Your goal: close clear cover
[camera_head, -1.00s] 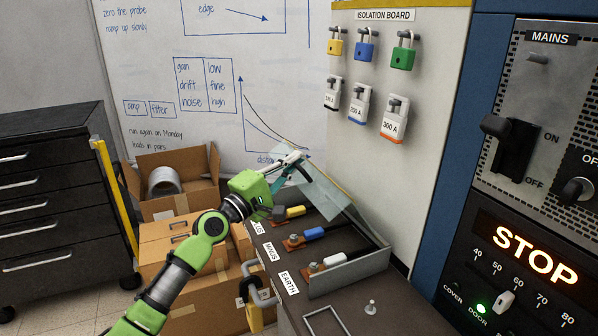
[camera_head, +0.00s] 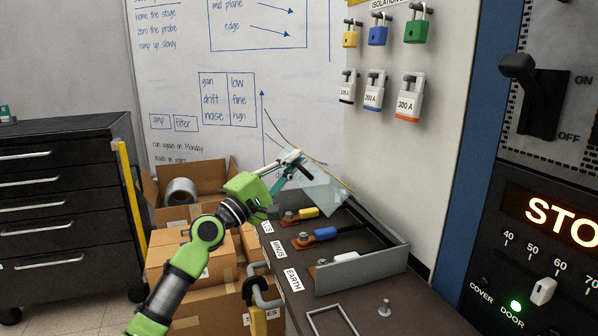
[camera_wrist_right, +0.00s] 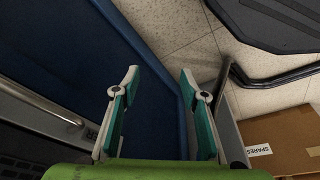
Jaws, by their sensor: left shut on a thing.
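The clear cover (camera_head: 325,196) is a see-through panel standing tilted up over the far end of the grey terminal box (camera_head: 360,272). My left gripper (camera_head: 297,158) is shut on its upper edge, at the top left of the panel; the fingertips are small in the picture. Under and in front of the cover are a yellow plug (camera_head: 308,212), a blue plug (camera_head: 326,233) and a white plug (camera_head: 346,257) on their terminals. My right gripper (camera_wrist_right: 159,84) shows only in the right wrist view, open and empty, above the floor.
A control panel with a lit STOP sign (camera_head: 550,212) stands at the right. Padlocks hang on the board behind the box. Cardboard boxes (camera_head: 200,280) and a black drawer cabinet (camera_head: 70,210) are at the left. In the right wrist view, a cardboard box (camera_wrist_right: 280,140) lies at the right.

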